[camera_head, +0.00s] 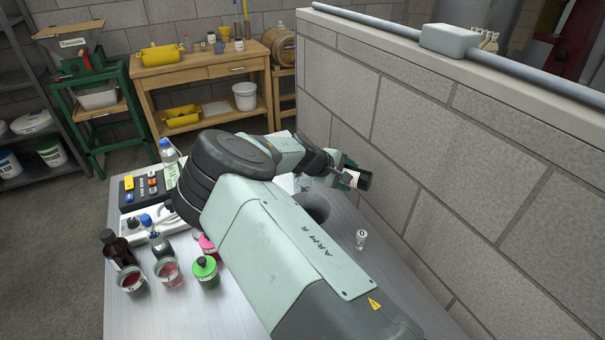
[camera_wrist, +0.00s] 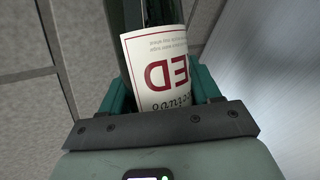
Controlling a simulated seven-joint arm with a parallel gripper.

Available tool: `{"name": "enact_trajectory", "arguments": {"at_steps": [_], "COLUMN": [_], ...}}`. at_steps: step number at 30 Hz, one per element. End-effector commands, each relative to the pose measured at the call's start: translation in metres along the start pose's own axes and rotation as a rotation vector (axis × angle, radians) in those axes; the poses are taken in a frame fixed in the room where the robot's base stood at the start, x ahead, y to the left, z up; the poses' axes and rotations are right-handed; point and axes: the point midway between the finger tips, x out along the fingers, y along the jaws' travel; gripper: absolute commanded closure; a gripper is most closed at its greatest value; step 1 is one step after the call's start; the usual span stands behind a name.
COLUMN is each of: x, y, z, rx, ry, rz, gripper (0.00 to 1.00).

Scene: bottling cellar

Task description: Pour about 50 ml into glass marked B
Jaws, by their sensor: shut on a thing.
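My gripper (camera_head: 343,175) is shut on a dark bottle (camera_head: 364,181) with a white label, beyond my arm and close to the block wall. The bottle also fills the top middle of the wrist view (camera_wrist: 150,12), where its label shows large red letters upside down. In the head view the bottle looks tilted, but its mouth cannot be made out. A small clear glass (camera_head: 361,238) with a dark mark stands on the metal bench (camera_head: 390,275), right of my arm. Its letter is too small to read. No glass shows in the wrist view, and my arm hides part of the bench.
The block wall (camera_head: 420,140) runs along the bench's right side. Left of my arm stand a brown bottle (camera_head: 117,248), beakers of red (camera_head: 131,281) and pink liquid (camera_head: 168,272), a green bottle (camera_head: 206,271) and a device with buttons (camera_head: 130,200).

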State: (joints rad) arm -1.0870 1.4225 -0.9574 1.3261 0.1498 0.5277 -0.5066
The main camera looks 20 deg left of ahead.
Motion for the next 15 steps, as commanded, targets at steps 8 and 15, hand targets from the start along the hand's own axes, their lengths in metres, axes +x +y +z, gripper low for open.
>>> {"name": "enact_trajectory", "arguments": {"at_steps": [8, 15], "x": [0.0027, 0.0040], "y": [0.0014, 0.0019], "z": [0.0065, 0.0104], "rx": [-0.003, -0.007], "ry": [-0.004, -0.007], "rz": [0.002, 0.004], "gripper": [0.85, 0.85]}}
